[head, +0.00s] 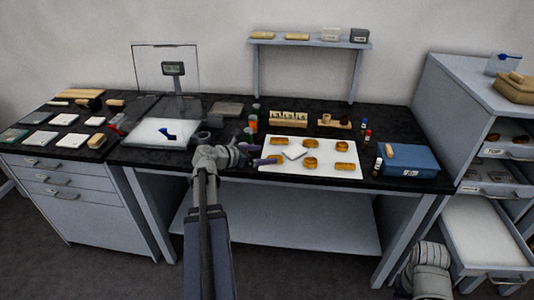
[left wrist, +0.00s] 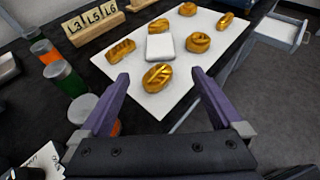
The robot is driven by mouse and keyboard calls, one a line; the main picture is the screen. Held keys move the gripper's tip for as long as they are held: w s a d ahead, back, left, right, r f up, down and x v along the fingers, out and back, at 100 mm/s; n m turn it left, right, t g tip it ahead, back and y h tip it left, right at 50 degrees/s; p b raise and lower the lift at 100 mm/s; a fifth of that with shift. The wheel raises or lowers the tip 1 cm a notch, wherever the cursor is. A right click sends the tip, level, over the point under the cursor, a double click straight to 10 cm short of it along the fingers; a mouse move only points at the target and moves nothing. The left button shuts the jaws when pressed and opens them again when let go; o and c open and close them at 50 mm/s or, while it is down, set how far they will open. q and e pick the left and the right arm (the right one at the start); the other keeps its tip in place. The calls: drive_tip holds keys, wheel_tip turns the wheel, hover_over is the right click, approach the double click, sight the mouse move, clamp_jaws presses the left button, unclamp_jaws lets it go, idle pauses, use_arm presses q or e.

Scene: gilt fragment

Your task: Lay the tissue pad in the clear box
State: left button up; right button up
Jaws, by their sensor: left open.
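The tissue pad (head: 294,152) looks like a small white square lying among several gold fragments on a white board (head: 268,168). It also shows in the left wrist view (left wrist: 160,47), beyond the nearest gold fragment (left wrist: 157,77). My left gripper (head: 262,155) is at the board's left edge, its purple fingers spread and empty. In the left wrist view the open jaws (left wrist: 160,76) point toward the nearest fragment and the pad. A pale see-through box (head: 330,34) stands on the raised shelf; I cannot tell for certain that it is the clear box.
A label rack (head: 289,118) stands behind the board, and orange and green jars (left wrist: 62,76) stand to its left. A blue case (head: 408,160) is at right. A transparent item with blue (head: 503,64) stands on the cabinet, whose drawer (head: 485,235) is open.

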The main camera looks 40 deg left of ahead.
use_arm(q)
drive_tip(key=d+f+m+g, duration=0.1)
drive_tip(key=d+m, duration=0.1)
drive_tip(key=d, duration=0.2)
drive_tip(key=w+d+f+m+g+h, duration=0.1)
drive_tip(key=d+f+m, duration=0.1)
drive_tip(key=d, duration=0.3)
drive_tip(key=w+d+f+m+g+h, duration=0.1)
drive_tip(key=d+m, duration=0.2)
drive_tip(key=d, duration=0.2)
drive_tip(key=shift+w+f+m+g, duration=0.25)
drive_tip(key=shift+m+g, duration=0.05)
drive_tip(key=shift+m, duration=0.1)
drive_tip(key=s+d+f+m+g, duration=0.1)
drive_tip(key=d+f+m+g, duration=0.1)
drive_tip(key=d+m, duration=0.35)
drive_tip(key=s+d+f+m+g, duration=0.1)
drive_tip(key=d+f+m+g, duration=0.15)
drive_tip(key=d, duration=0.55)
drive_tip(key=s+d+f+m+g+y, duration=0.2)
drive_tip(key=s+d+m+y, duration=0.1)
drive_tip(key=s+d+m, duration=0.4)
drive_tip(key=s+d+f+m+g+y, duration=0.2)
drive_tip(key=s+d+m+g+y, duration=0.1)
drive_tip(key=s+d+m, duration=0.4)
drive_tip(key=d+m, duration=0.3)
drive_tip(key=m, duration=0.4)
drive_tip(key=shift+d+f, duration=0.2)
drive_tip(key=shift+f, duration=0.05)
